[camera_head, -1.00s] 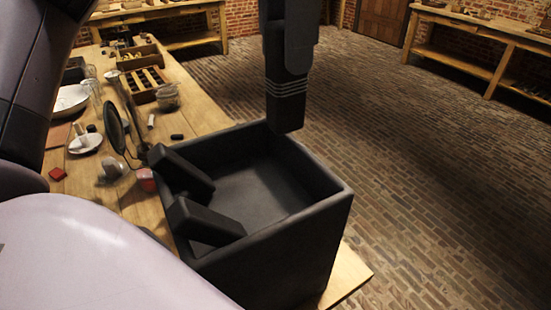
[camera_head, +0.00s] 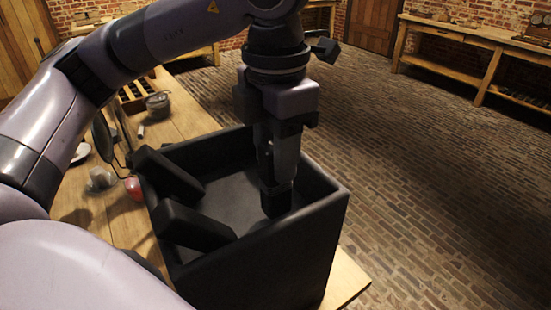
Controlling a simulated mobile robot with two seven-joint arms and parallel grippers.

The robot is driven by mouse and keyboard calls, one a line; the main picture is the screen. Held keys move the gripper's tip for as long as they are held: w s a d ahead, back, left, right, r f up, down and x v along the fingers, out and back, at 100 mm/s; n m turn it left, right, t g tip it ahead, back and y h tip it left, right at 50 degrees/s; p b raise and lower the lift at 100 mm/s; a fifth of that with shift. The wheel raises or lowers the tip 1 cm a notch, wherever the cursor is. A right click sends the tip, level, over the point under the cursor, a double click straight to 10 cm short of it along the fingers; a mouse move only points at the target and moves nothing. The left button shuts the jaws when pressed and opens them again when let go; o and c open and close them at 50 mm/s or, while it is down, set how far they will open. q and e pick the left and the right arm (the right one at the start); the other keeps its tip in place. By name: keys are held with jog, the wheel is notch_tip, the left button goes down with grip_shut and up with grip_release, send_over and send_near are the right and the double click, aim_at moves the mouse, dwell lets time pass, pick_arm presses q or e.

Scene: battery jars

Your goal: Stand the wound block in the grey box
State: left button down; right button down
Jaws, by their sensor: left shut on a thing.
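The dark grey open box (camera_head: 275,262) stands at the table's near right corner. My left gripper (camera_head: 279,168) reaches down into the box on its right side, pointing downward and shut on the wound block (camera_head: 277,200). The block is dark and upright, with its lower end below the box's rim. Whether it touches the box floor I cannot tell, and its wound bands are mostly hidden by the fingers. My right gripper is not in view.
Two dark blocks lean inside the box at its left, a far one (camera_head: 168,176) and a near one (camera_head: 192,226). The box floor between them and my gripper is clear. A red object (camera_head: 134,188) and a jar (camera_head: 158,105) stand on the table (camera_head: 187,122).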

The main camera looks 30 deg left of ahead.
pick_arm(q)
jog(key=shift+f, duration=0.75)
jog(key=shift+f, duration=0.1)
jog(key=c, duration=0.7)
grip_release()
notch_tip(320, 180, up, 12)
jog(key=shift+r+p, duration=0.15)
jog(key=shift+p, duration=0.6)
